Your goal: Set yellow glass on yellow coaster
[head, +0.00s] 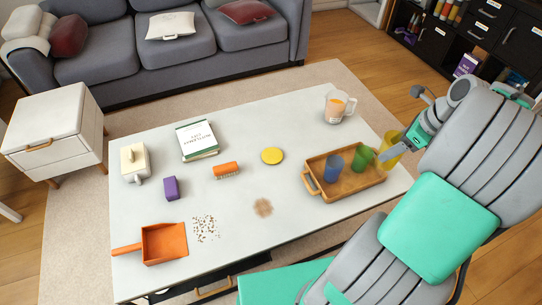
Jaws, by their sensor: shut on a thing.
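The yellow glass (390,155) is at the right end of the wooden tray (345,192). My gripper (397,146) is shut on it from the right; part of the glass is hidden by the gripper. I cannot tell whether the glass touches the tray or is a little above it. The yellow coaster (272,156) is a flat round disc lying bare on the white table, left of the tray.
A green glass (362,158) and a blue glass (333,168) stand in the tray, between my gripper and the coaster. A glass mug (336,107) stands behind. An orange brush (226,170) lies left of the coaster. The table (290,120) is clear around the coaster.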

